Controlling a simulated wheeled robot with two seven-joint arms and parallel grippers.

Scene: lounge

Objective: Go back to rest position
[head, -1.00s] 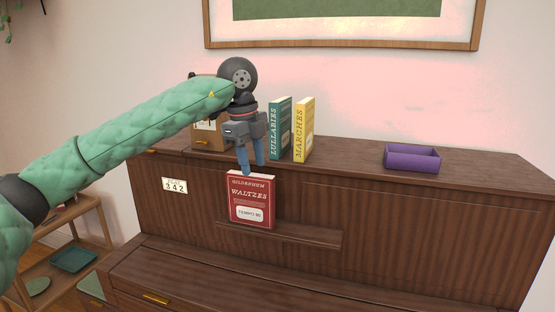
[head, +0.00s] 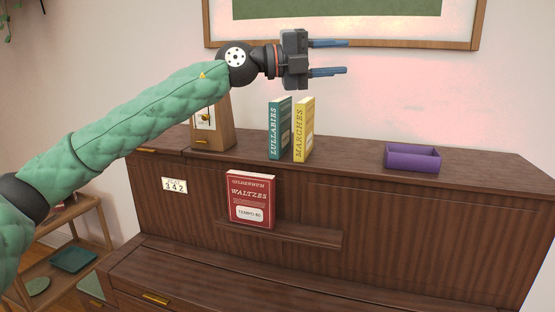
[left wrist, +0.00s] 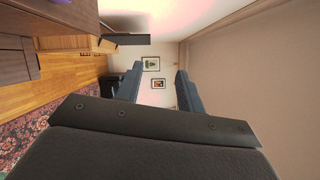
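My left gripper (head: 328,58) is raised above the piano top in the head view, with its fingers pointing right. Its two blue fingers are apart with nothing between them. In the left wrist view the open fingers (left wrist: 158,88) also show, with the far room between them. The red Waltzes book (head: 251,200) stands upright on the small ledge at the piano's front, apart from the gripper. My right gripper is not in view.
On the piano top (head: 345,165) stand a green Lullabies book (head: 279,128), a yellow Marches book (head: 304,129), a wooden metronome-like box (head: 214,125) behind my arm and a purple tray (head: 412,158). A framed picture (head: 490,25) hangs behind. A shelf (head: 65,240) stands at lower left.

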